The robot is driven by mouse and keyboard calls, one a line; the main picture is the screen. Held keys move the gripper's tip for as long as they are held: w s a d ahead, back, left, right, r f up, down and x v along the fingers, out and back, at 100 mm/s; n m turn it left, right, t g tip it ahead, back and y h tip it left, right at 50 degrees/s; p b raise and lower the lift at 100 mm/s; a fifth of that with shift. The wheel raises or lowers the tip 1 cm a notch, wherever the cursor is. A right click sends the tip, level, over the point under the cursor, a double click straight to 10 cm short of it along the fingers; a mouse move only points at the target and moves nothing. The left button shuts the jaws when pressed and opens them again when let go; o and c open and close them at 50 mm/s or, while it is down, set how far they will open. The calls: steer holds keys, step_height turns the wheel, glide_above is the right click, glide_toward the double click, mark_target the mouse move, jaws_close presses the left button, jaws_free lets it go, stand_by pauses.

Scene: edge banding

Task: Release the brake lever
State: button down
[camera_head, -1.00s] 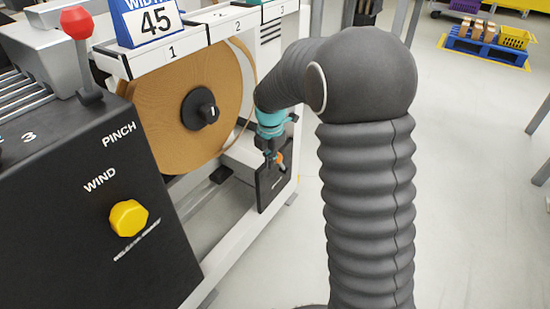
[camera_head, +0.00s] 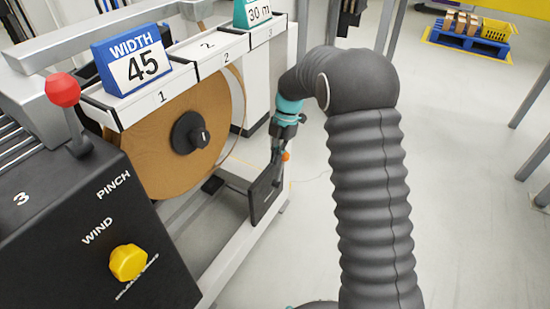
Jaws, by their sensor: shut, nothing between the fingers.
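A small orange tip (camera_head: 285,156) shows beside the dark fingers of my gripper (camera_head: 277,164), just above a black plate (camera_head: 264,196) low on the machine frame. It may be the end of the brake lever; the lever's shaft is not clear. My gripper hangs from the teal wrist, points down and looks shut with nothing held. I cannot tell whether the fingers touch the orange part. A second lever with a red ball knob (camera_head: 63,90) stands upright on the black control box by the word PINCH.
A large brown banding roll (camera_head: 168,150) on a black hub is left of my gripper. A yellow knob (camera_head: 128,262) sits by WIND. A WIDTH 45 sign (camera_head: 132,70) and a 30 m sign (camera_head: 258,12) stand on the white rail.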

steer(key=shift+w+d, duration=0.2)
steer(key=shift+w, duration=0.05)
stand_by(0.5)
steer(key=shift+w+r, duration=0.15)
steer(key=shift+r, duration=0.1)
steer(key=v, duration=1.1)
steer(key=shift+r, duration=0.25)
steer(key=shift+d, duration=0.1)
